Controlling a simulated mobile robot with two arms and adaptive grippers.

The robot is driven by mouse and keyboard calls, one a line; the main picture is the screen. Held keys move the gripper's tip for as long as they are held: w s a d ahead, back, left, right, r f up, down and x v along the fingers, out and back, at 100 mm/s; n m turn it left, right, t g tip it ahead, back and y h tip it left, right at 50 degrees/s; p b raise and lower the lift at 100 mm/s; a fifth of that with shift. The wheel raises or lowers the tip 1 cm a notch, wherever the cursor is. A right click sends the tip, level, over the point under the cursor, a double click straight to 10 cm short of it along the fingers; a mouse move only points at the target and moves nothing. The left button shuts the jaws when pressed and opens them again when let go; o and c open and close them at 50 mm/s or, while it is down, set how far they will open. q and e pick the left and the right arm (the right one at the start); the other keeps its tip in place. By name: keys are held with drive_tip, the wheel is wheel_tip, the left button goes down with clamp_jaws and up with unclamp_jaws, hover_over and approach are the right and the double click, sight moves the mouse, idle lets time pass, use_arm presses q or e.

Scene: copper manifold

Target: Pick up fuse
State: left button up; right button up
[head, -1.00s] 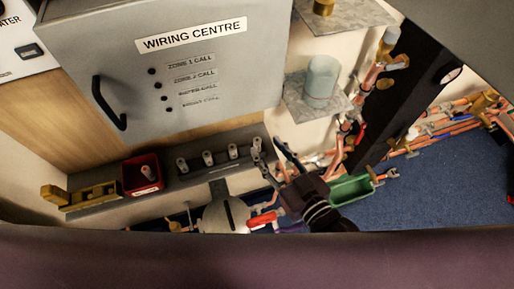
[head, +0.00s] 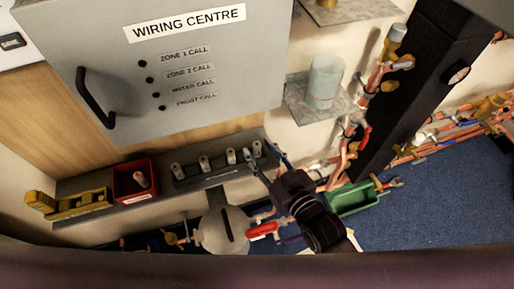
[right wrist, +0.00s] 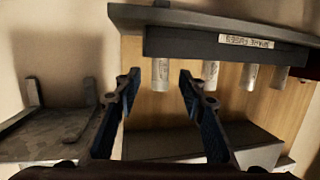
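Several pale cylindrical fuses stand in a row in a dark rack (head: 215,173) on a shelf; the rightmost fuse (head: 257,149) is closest to my right gripper (head: 262,154). The right gripper is open and empty at the rack's right end. In the right wrist view, the rack (right wrist: 225,46) appears upside down with its label. The end fuse (right wrist: 160,75) shows between the open fingertips (right wrist: 159,80); I cannot tell the remaining depth. My left gripper is not in view.
The grey wiring centre cabinet (head: 215,65) hangs above the rack. A brass-coloured block (head: 70,206) sits at the shelf's left. A small shelf with a pale cylinder (head: 324,80), copper pipes (head: 345,150) and a green tray (head: 350,199) are to the right.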

sight(257, 144)
drive_tip(key=shift+x, duration=1.15)
drive_tip(key=shift+s, duration=0.1)
clamp_jaws()
wheel_tip(257, 144, up, 10)
drive_tip(key=shift+p, duration=0.55)
